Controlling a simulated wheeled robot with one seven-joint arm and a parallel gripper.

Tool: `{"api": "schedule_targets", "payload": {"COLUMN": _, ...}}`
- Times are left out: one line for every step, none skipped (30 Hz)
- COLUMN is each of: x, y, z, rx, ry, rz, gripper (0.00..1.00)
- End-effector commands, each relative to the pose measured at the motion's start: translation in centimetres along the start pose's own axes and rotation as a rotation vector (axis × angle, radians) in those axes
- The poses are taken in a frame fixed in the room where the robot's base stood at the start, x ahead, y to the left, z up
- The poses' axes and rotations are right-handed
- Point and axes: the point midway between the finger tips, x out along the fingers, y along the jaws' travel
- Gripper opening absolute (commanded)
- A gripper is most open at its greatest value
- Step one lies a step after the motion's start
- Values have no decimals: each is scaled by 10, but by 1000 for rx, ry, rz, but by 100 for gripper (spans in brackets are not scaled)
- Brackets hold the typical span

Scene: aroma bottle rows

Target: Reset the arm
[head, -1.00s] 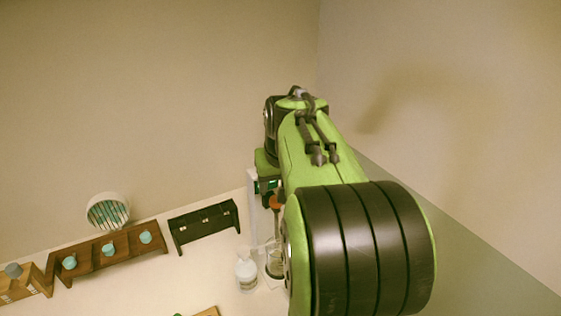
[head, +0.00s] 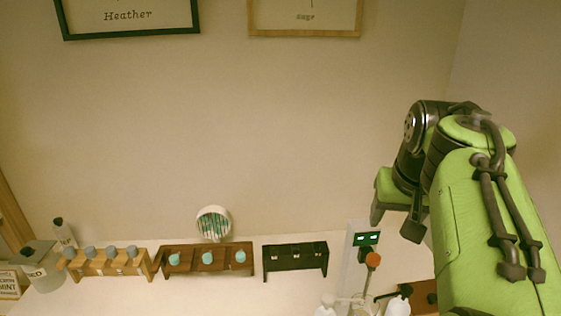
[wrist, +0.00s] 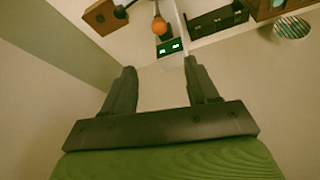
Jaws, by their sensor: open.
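My green arm fills the right side of the head view. My gripper (head: 398,215) hangs at the arm's far end, above the right part of the counter. The wrist view shows the gripper (wrist: 160,78) with its two dark fingers apart and nothing between them. The fingers touch nothing that I can see.
On the counter stand a light wooden rack (head: 105,268) with grey-capped bottles, a brown rack (head: 222,264) with teal-capped bottles and a black rack (head: 295,262). A device with a green display (head: 367,239) stands below my gripper. White bottles (head: 397,306) show at the bottom edge.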

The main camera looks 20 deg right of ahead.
Motion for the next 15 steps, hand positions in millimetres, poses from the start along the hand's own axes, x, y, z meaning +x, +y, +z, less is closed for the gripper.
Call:
{"api": "schedule_targets", "payload": {"x": 0, "y": 0, "z": 0, "rx": 0, "ry": 0, "rz": 0, "gripper": 58}}
{"api": "schedule_targets", "payload": {"x": 0, "y": -1, "z": 1, "rx": -3, "ry": 0, "rz": -2, "gripper": 58}}
{"api": "schedule_targets", "payload": {"x": -1, "y": -6, "z": 4, "rx": -14, "ry": 3, "rz": -9, "gripper": 58}}
{"api": "schedule_targets", "payload": {"x": -1, "y": -13, "z": 10, "rx": -29, "ry": 6, "rz": -18, "gripper": 58}}
{"api": "schedule_targets", "payload": {"x": -2, "y": -23, "z": 18, "rx": -51, "ry": 10, "rz": -32, "gripper": 58}}
{"api": "schedule_targets", "payload": {"x": -2, "y": -40, "z": 33, "rx": -90, "ry": 17, "rz": -57, "gripper": 58}}
{"api": "schedule_targets", "payload": {"x": -2, "y": -53, "z": 48, "rx": -125, "ry": 24, "rz": -77, "gripper": 58}}
{"api": "schedule_targets", "payload": {"x": -1, "y": -66, "z": 66, "rx": -164, "ry": 31, "rz": -100, "gripper": 58}}
{"api": "schedule_targets", "payload": {"x": 1, "y": -83, "z": 91, "rx": -219, "ry": 41, "rz": -128, "gripper": 58}}
{"api": "schedule_targets", "payload": {"x": 4, "y": -92, "z": 111, "rx": -260, "ry": 48, "rz": -148, "gripper": 58}}
{"api": "schedule_targets", "payload": {"x": 7, "y": -100, "z": 129, "rx": -298, "ry": 56, "rz": -166, "gripper": 58}}
{"api": "schedule_targets", "payload": {"x": 12, "y": -107, "z": 153, "rx": -345, "ry": 65, "rz": -186, "gripper": 58}}
{"api": "schedule_targets", "payload": {"x": 17, "y": -111, "z": 169, "rx": -378, "ry": 71, "rz": -198, "gripper": 58}}
{"api": "schedule_targets", "payload": {"x": 21, "y": -113, "z": 184, "rx": -407, "ry": 76, "rz": -209, "gripper": 58}}
{"api": "schedule_targets", "payload": {"x": 27, "y": -115, "z": 199, "rx": -439, "ry": 83, "rz": -220, "gripper": 58}}
